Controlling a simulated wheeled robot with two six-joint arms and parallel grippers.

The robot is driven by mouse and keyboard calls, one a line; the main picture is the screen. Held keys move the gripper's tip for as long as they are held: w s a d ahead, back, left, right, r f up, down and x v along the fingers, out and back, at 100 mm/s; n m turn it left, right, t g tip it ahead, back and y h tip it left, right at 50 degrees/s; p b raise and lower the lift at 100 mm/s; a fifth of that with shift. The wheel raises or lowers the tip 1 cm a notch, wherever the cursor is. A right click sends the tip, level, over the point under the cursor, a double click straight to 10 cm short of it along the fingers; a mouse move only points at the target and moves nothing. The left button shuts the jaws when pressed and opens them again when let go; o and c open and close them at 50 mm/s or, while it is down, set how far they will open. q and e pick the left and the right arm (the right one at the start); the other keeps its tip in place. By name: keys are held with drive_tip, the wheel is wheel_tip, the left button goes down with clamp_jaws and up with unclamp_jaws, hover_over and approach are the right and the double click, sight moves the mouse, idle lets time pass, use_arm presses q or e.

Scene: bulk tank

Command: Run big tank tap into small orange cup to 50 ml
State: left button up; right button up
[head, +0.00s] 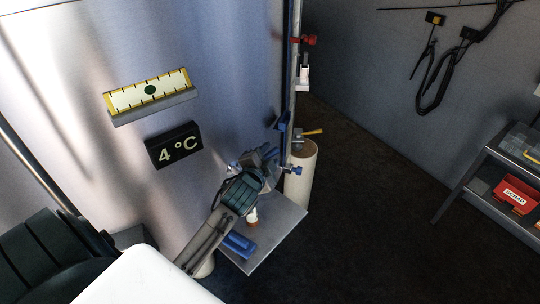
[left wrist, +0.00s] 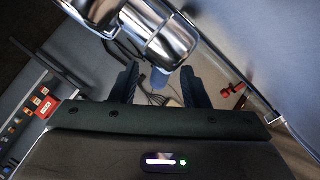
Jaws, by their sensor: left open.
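The big tank (head: 215,60) is the tall shiny metal wall in the head view. My left gripper (head: 264,158) is at the tank's lower right, above a small shelf (head: 285,232). In the left wrist view my left gripper (left wrist: 160,84) is open, its dark fingers apart below the chrome tap (left wrist: 155,35). A bluish piece shows between the fingers near the tap; I cannot tell what it is. A small white and orange item (head: 252,221) stands on the shelf beneath the gripper, partly hidden; it may be the small orange cup. Its contents cannot be read. My right gripper is out of view.
A blue item (head: 239,244) lies on the shelf. A pale cylinder (head: 300,175) stands behind the shelf, near a vertical pipe with a red handle (head: 306,40). A rack with a red scrap bin (head: 516,196) is at right. Dark floor between is clear.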

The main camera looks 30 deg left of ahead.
use_arm(q)
drive_tip(key=b+v, duration=0.2)
drive_tip(key=v, duration=0.7)
drive_tip(key=shift+s, duration=0.4)
drive_tip(key=shift+d, duration=0.1)
idle(6.6)
